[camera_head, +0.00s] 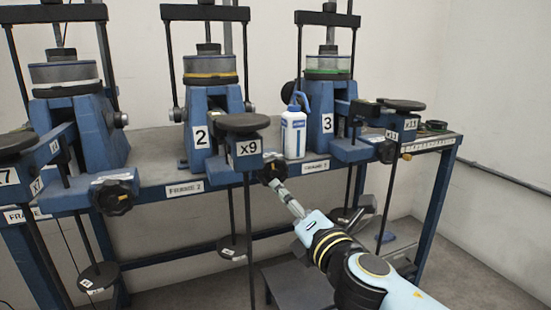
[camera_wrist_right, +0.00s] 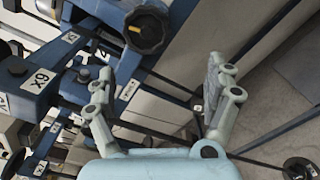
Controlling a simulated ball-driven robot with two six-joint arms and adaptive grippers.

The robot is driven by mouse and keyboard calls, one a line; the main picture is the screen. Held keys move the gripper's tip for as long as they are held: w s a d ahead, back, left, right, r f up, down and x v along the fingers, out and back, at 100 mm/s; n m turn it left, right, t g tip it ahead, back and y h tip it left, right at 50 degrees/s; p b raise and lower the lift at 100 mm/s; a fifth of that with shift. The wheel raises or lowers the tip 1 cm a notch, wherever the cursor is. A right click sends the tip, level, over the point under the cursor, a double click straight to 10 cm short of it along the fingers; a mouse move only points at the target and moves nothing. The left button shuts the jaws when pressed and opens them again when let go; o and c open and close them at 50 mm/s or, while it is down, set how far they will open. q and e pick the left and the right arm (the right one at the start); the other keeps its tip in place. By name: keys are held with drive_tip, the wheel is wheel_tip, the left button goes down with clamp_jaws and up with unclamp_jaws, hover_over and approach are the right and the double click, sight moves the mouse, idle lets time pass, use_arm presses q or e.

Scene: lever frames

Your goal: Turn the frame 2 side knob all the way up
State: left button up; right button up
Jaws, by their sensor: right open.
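The frame 2 side knob (camera_head: 273,170) is black and lobed, on the front of the bench just right of the x9 lever block (camera_head: 247,150). It shows large at the top of the right wrist view (camera_wrist_right: 147,28), with an orange mark on its face. My right gripper (camera_head: 284,192) is just below and right of the knob in the head view. Its fingers are spread wide and empty in the right wrist view (camera_wrist_right: 162,90), and the knob lies beyond the fingertips, apart from them. My left gripper is in neither view.
The frame 2 label (camera_head: 185,188) is on the bench edge. A white and blue bottle (camera_head: 294,130) stands behind the knob. Another side knob (camera_head: 115,195) is at left. The hanging rod (camera_head: 249,240) drops left of my right gripper.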

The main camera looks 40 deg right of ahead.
sight(275, 174)
drive_tip(key=w+d, duration=0.1)
drive_tip(key=w, duration=0.2)
drive_tip(key=w+r+p, duration=0.1)
drive_tip(key=w, duration=0.2)
drive_tip(key=w+d+r, duration=0.1)
drive_tip(key=w, duration=0.2)
drive_tip(key=shift+w+d+r, duration=0.15)
drive_tip(key=shift+w+d, duration=0.2)
drive_tip(key=shift+w, duration=0.25)
drive_tip(key=shift+c, duration=0.6)
drive_tip(key=c, duration=1.5)
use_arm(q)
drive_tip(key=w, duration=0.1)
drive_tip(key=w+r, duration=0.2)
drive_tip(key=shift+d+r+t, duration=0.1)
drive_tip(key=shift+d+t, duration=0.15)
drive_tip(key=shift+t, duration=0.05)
use_arm(e)
drive_tip(key=shift+w+n, duration=0.1)
drive_tip(key=shift+n, duration=0.2)
